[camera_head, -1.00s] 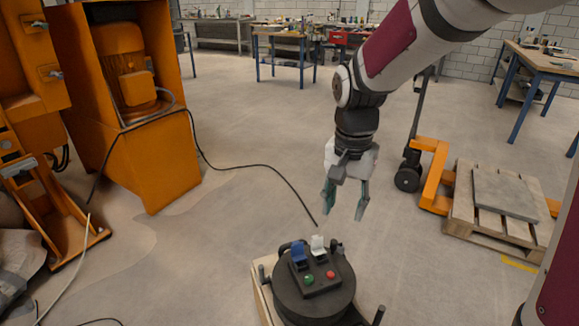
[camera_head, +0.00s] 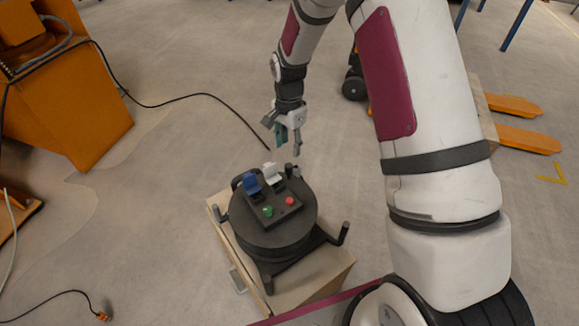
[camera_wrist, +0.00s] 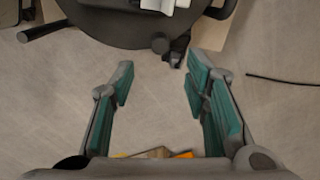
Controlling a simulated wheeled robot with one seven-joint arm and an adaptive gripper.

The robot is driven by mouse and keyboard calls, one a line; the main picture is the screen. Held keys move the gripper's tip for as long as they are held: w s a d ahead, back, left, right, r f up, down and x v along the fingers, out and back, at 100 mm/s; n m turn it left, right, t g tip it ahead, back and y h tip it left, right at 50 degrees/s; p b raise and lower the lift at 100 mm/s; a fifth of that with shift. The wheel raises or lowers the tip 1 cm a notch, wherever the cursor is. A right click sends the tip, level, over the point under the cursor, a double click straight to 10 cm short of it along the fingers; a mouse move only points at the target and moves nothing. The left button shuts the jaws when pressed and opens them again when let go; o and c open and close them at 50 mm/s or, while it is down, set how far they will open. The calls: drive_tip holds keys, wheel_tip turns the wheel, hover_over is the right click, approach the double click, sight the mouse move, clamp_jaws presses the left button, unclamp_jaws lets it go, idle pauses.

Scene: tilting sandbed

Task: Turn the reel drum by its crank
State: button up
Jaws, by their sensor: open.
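The reel drum (camera_head: 268,240) is a black round drum on a dark frame with upright posts. Its top carries a panel with a blue cover, a white cover, a green button and a red button. A small dark knob (camera_head: 289,169) stands at its far right rim, and a round knob (camera_wrist: 160,45) shows at the drum's edge in the wrist view. It looks like the crank's grip, but I cannot be sure. My gripper (camera_head: 285,146) is open and empty, above and beyond that rim. In the wrist view the open fingers (camera_wrist: 160,78) point toward the knob, apart from it.
The drum stands on a wooden box (camera_head: 318,283). A black cable (camera_head: 190,97) runs across the floor beside an orange machine (camera_head: 85,110) at the left. An orange pallet truck (camera_head: 520,138) is at the right. Floor around the box is mostly clear.

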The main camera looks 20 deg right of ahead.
sight(289, 165)
wheel_tip(289, 165, down, 10)
drive_tip(key=b, duration=0.3)
drive_tip(key=shift+r, duration=0.1)
clamp_jaws()
